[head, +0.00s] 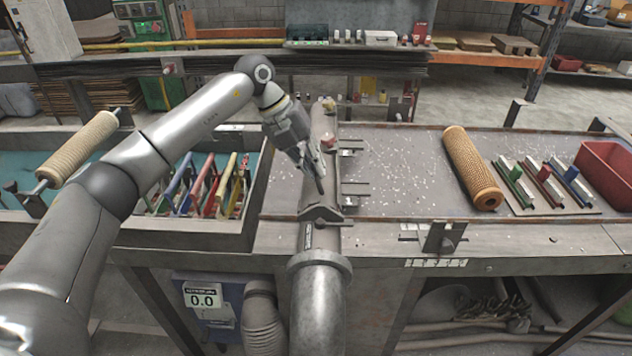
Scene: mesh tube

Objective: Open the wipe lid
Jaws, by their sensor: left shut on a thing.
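I cannot make out a wipe lid or a wipe container in the head view. My left gripper (316,174) reaches in from the left and points down over the grey pipe (318,296) at the middle of the bench. Its fingers are shut on a small dark thing, too small and dark to identify, and the fingers partly hide it. I cannot tell whether the fingers touch the pipe.
A tan mesh tube (470,168) lies on the bench, left of green, red and blue blocks (545,182) and a red bin (607,172). Colored-handled tools (205,185) fill a tray at left, near a tan roller (77,150). The bench right of the pipe has open room with white flecks.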

